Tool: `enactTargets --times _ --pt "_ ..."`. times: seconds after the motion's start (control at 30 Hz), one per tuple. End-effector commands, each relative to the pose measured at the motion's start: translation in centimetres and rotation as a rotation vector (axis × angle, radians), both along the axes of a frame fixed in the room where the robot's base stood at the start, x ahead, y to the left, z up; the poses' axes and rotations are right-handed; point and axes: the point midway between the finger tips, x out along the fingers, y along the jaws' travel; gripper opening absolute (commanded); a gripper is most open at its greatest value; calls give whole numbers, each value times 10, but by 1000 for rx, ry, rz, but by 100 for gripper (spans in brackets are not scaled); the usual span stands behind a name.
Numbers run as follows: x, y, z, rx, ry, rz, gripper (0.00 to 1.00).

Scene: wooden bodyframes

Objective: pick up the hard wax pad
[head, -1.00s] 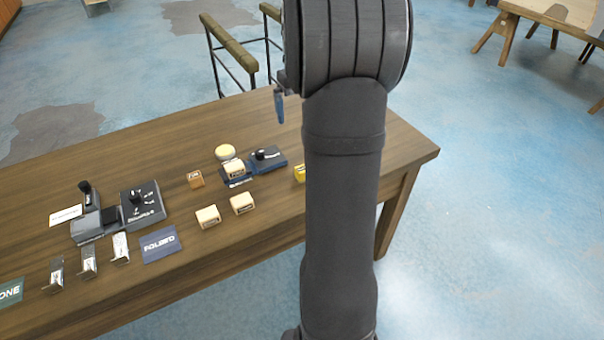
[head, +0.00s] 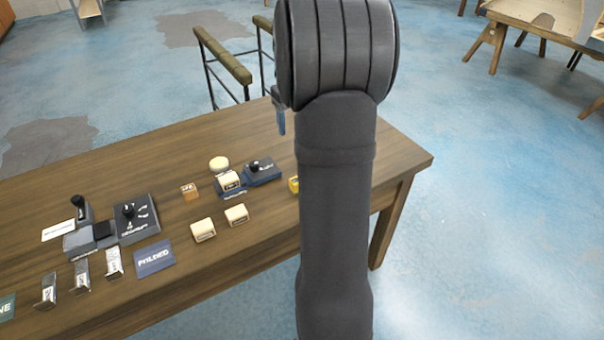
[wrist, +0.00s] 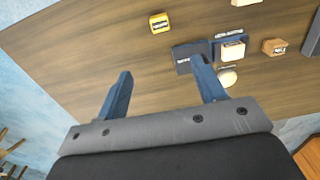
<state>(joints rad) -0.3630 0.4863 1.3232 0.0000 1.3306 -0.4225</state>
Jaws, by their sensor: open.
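I cannot read which piece is the hard wax pad. Two cream blocks, one left (head: 203,230) and one right (head: 237,215), stand near the table's front.
A grey device (head: 138,220) with black knobs, several metal pieces (head: 81,276) and a blue label card (head: 154,258) occupy the table's left part. The wooden table (head: 255,130) is bare behind the blocks. A metal-framed stand (head: 222,55) is beyond the table.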

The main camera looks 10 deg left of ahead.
Motion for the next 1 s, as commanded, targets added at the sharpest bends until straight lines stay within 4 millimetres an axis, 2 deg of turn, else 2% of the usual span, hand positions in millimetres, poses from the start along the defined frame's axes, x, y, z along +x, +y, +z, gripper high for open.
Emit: enactTargets --times 0.03,0.1,0.27,0.63,0.8,1.0 --pt "0 -1 -21 -4 9 -1 64" --pt "1 -2 -38 -2 6 -1 64" --pt "2 -2 -59 -1 4 0 64" --pt "1 -2 -138 -2 6 0 64" --pt "1 -2 -161 -1 4 0 64" --pt "1 -2 -173 -1 4 0 64"
